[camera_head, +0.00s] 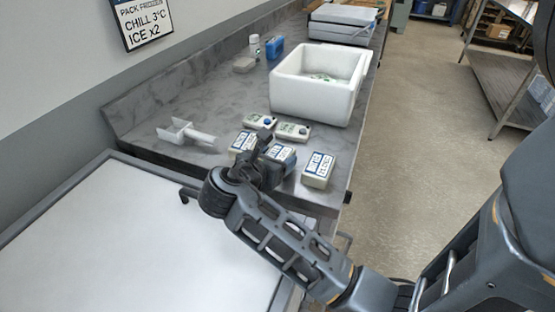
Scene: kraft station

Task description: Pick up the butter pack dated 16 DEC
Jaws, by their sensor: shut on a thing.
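Three small pale packs with blue-and-white labels are at the near end of the grey counter: a left pack (242,144), a middle pack (283,155) and a right pack (318,170). Their dates are too small to read for sure. My gripper (267,153) is over the middle pack and shut on it, hiding its left part. I cannot tell whether that pack is clear of the counter. The left pack is close beside my gripper; the right pack stands apart.
Two small pale devices (292,130) lie just behind the packs. A white open box (318,100) stands farther back with something green inside. A blue item (274,48) and a white bottle (255,46) stand near the wall.

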